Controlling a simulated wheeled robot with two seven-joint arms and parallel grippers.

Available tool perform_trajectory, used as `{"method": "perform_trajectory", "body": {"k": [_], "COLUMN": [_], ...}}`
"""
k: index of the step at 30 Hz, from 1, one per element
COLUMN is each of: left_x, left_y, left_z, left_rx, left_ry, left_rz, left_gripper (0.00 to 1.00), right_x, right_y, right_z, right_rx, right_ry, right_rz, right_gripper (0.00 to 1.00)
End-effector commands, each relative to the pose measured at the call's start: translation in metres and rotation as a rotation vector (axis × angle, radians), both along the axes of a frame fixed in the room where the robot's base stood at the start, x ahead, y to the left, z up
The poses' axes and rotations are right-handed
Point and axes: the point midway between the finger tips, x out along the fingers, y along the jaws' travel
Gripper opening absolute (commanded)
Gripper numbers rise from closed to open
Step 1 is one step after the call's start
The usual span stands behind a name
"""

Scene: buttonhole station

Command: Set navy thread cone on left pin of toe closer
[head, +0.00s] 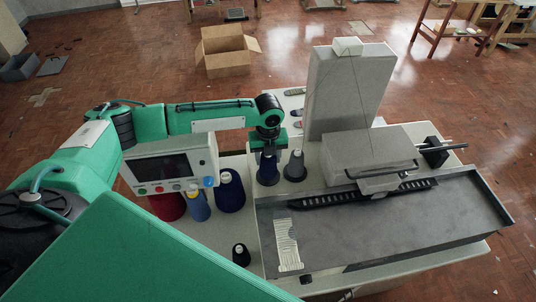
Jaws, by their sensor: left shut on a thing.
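My left gripper (268,150) reaches in from the left and points down at the back left of the grey machine (345,95), which I take for the toe closer. It is shut on the top of a navy thread cone (267,172), which is upright. A dark grey cone (294,169) stands just right of it. No pin shows under the navy cone, and I cannot tell whether its base rests on the table or hangs just above. My right gripper is out of view.
A control panel (168,168) stands left, with a red cone (167,207), a blue cone (198,207) and another navy cone (231,193) near it. A small black cone (241,255) stands in front. A dark tray (400,230) fills the right. An open cardboard box (228,54) is behind.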

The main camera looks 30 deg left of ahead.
Motion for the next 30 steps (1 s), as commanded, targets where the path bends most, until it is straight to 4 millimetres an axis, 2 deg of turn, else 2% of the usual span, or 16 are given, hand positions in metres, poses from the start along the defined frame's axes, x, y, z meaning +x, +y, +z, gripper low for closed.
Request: {"method": "perform_trajectory", "body": {"k": [30], "left_x": [0.0001], "left_y": [0.0003], "left_z": [-0.0097], "left_rx": [0.001], "left_ry": [0.001], "left_rz": [0.0], "left_gripper": [0.21], "right_x": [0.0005], "right_y": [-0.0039], "right_z": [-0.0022], "right_rx": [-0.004], "right_ry": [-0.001], "right_rz": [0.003], "right_gripper": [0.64]}}
